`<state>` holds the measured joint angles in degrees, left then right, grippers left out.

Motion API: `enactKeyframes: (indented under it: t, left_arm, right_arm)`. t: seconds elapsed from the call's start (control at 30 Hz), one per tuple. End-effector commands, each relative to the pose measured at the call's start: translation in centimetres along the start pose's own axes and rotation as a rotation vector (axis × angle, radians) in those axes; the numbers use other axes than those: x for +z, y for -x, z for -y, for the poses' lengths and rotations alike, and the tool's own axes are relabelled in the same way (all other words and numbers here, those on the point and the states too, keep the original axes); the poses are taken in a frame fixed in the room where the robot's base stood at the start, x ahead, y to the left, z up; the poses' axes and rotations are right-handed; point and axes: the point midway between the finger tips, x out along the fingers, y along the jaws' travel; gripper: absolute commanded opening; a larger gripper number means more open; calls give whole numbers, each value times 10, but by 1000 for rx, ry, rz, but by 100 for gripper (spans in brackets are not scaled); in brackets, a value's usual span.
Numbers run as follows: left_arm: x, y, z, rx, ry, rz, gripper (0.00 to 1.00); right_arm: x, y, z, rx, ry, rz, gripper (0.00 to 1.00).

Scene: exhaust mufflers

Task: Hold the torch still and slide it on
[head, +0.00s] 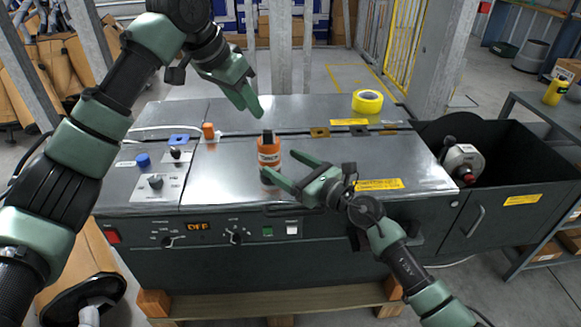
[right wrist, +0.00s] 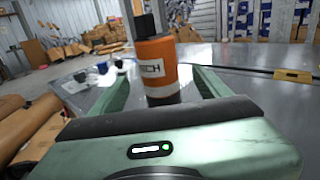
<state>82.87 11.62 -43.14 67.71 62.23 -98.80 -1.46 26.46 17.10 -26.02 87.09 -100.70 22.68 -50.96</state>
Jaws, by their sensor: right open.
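The torch (head: 269,156) is an orange cylinder with a dark top and a label ending in "CH". It stands upright on the metal bench top (head: 225,180). My right gripper (head: 281,164) is open, low over the bench, with its fingers pointing at the torch. In the right wrist view the torch (right wrist: 158,65) stands between the two fingers, with gaps at its sides. My left gripper (head: 250,107) hangs above and behind the torch, apart from it. Its fingers overlap from this angle, so its opening is unclear. The torch's far side is hidden.
A yellow tape roll (head: 367,101) lies at the bench's back right. A small orange piece (head: 208,131) and a blue knob (head: 143,160) are on the left. An open black bin (head: 520,160) adjoins the right end. The bench top right of my right gripper is mostly clear.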

Motion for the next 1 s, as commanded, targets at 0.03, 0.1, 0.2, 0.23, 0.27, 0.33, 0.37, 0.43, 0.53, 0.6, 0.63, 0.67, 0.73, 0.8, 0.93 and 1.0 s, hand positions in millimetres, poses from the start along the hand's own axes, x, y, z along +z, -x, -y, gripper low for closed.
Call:
enactKeyframes:
  t: [0.03, 0.1, 0.2, 0.23, 0.27, 0.33, 0.37, 0.43, 0.53, 0.6, 0.63, 0.67, 0.73, 0.8, 0.93, 1.0]
  left_arm:
    - [0, 0, 0, 0, 0, 0, 36]
    - [0, 0, 0, 0, 0, 0, 36]
    - [0, 0, 0, 0, 0, 0, 36]
    - [0, 0, 0, 0, 0, 0, 36]
    - [0, 0, 0, 0, 0, 0, 36]
    - [0, 0, 0, 0, 0, 0, 36]
    - [0, 0, 0, 0, 0, 0, 36]
    - [0, 0, 0, 0, 0, 0, 36]
    - [0, 0, 0, 0, 0, 0, 36]
    - [0, 0, 0, 0, 0, 0, 36]
    - [0, 0, 0, 0, 0, 0, 36]
    - [0, 0, 0, 0, 0, 0, 36]
    - [0, 0, 0, 0, 0, 0, 36]
    - [0, 0, 0, 0, 0, 0, 36]
    - [0, 0, 0, 0, 0, 0, 36]
    - [0, 0, 0, 0, 0, 0, 36]
  right_arm:
    - [2, -9, -1, 2, -3, 3, 77]
    - [2, -21, -1, 2, -5, 3, 77]
    - [2, -36, -2, 2, -6, 3, 77]
    - [2, -40, -2, 2, -5, 3, 77]
    - [2, -44, -1, 1, -6, 4, 77]
    - [2, -52, -1, 1, -6, 4, 77]
    - [2, -54, -1, 1, -6, 4, 77]
    - [2, -59, -1, 1, -5, 4, 77]
    - [1, -62, -1, 1, -6, 3, 77]
    - [1, -63, -1, 1, -5, 3, 77]
    - [1, -63, -1, 1, -5, 3, 77]
    - [1, -63, -1, 1, -5, 3, 77]
    - [1, -62, -1, 1, -5, 3, 77]
    - [1, -62, -1, 1, -5, 3, 69]
    - [1, -62, -1, 1, -5, 3, 33]
    - [1, -62, -1, 1, -5, 3, 13]
